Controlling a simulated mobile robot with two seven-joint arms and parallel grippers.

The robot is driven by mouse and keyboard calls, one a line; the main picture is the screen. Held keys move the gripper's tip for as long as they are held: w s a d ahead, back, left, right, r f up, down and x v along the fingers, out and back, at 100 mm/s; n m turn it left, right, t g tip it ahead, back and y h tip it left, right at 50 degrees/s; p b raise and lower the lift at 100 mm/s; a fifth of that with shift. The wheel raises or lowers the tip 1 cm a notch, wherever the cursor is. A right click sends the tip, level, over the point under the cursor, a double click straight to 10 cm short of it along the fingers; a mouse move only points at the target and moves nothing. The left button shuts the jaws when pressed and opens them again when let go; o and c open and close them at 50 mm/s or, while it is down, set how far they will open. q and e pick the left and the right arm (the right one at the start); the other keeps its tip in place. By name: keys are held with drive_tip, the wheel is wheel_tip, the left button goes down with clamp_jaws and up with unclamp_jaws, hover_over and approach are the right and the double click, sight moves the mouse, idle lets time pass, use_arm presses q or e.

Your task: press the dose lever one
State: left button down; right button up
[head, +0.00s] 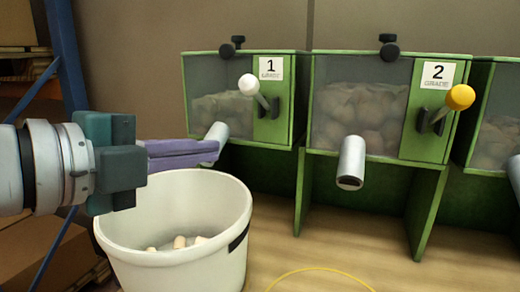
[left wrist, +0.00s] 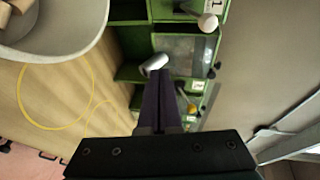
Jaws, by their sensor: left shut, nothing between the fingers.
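Dose lever one is a dark lever with a white ball knob (head: 248,84) on the green dispenser marked 1 (head: 282,128). It points up and outward. The white knob also shows at the top of the left wrist view (left wrist: 207,22). My left gripper (head: 217,150) is shut and empty, its purple fingers pointing right. In the head view its tips are below and left of the knob, by the grey spout of dispenser 1 (head: 216,133); I cannot tell whether they touch the spout. The fingers also show in the left wrist view (left wrist: 158,105). My right gripper is not in view.
A white bucket (head: 128,252) with several corks (head: 180,242) stands below my left gripper. Dispenser 2, with a yellow-knobbed lever (head: 460,97) and a grey spout (head: 351,162), stands to the right. A yellow ring (head: 318,269) marks the clear wooden table (head: 385,255).

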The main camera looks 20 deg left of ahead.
use_arm(q)
drive_tip(key=shift+v, duration=1.1)
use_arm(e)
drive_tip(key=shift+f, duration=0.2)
